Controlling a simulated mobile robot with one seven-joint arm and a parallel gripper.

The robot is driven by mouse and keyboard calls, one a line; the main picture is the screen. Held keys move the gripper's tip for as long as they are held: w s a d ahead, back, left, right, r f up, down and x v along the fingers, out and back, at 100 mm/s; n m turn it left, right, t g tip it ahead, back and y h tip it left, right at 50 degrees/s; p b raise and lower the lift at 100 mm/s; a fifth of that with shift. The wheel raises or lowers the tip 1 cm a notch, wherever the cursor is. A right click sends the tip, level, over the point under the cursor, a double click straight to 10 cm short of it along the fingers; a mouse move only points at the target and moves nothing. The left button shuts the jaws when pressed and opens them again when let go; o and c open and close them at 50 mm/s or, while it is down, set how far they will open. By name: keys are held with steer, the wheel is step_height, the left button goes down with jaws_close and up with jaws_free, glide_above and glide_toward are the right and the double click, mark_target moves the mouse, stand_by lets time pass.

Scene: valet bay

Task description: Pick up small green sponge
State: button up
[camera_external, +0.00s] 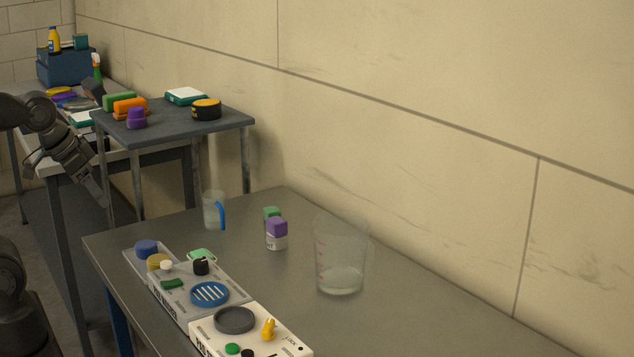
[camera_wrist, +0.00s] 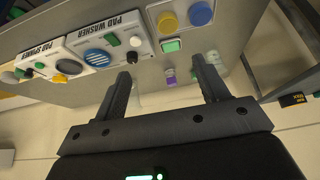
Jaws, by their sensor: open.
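A small light-green block with a pale edge (camera_external: 201,255) lies on the grey table beside the control panels; it also shows in the wrist view (camera_wrist: 171,45). A smaller dark-green piece (camera_external: 172,284) sits on the pad washer panel. I cannot tell for sure which of these is the small green sponge. My gripper (camera_wrist: 162,72) is open in the wrist view, its fingers apart with nothing held between them. The light-green block appears beyond and between the fingertips, apart from them. In the external view my gripper (camera_external: 92,186) hangs at the left, away from the grey table.
The pad washer panel (camera_external: 218,277) and a white panel (camera_external: 205,338) line the table's left side. A clear measuring jug (camera_external: 340,262), a purple-capped bottle (camera_external: 277,235) and a blue-handled clear jug (camera_external: 212,211) stand nearby. A raised table (camera_external: 225,120) behind holds several items.

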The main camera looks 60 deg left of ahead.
steer(key=w+a+r, duration=0.1)
steer(key=w+r, duration=0.2)
steer(key=w, duration=0.8)
steer(key=m+g+h, duration=0.1)
steer(key=m, duration=0.2)
glide_above(270, 209)
steer(key=s+a, duration=0.1)
steer(key=s, duration=0.4)
step_height(270, 209, down, 15)
steer(key=x, duration=0.4)
steer(key=shift+w+d+f, duration=0.1)
steer(key=shift+w+f, duration=0.05)
steer(key=shift+w, duration=0.15)
steer(key=shift+w+x, duration=0.15)
steer(key=shift+x, duration=1.25)
steer(key=shift+w+x, duration=0.2)
steer(key=shift+x, duration=1.2)
steer(key=shift+d, duration=0.1)
steer(key=c, duration=1)
